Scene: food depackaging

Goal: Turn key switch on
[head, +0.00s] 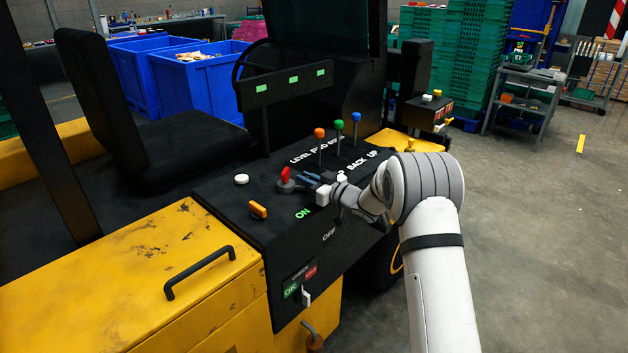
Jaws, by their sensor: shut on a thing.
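A red upright knob (285,174) on a dark round base stands on the black control panel (228,203) of the yellow vehicle. I take it to be the key switch, but it is too small to tell for certain. My gripper (293,181) reaches in from the right, low over the panel, with its dark fingers shut on the red knob. The fingers partly hide its lower part. A green ON label (302,213) and a white OFF label (329,235) are on the panel nearer the camera.
Close by are a white button (241,179), an orange switch (258,210) and levers with orange (319,132), green (339,125) and blue knobs (356,117). A small white lever (306,296) is on the panel's front face. Open floor (540,230) lies to the right.

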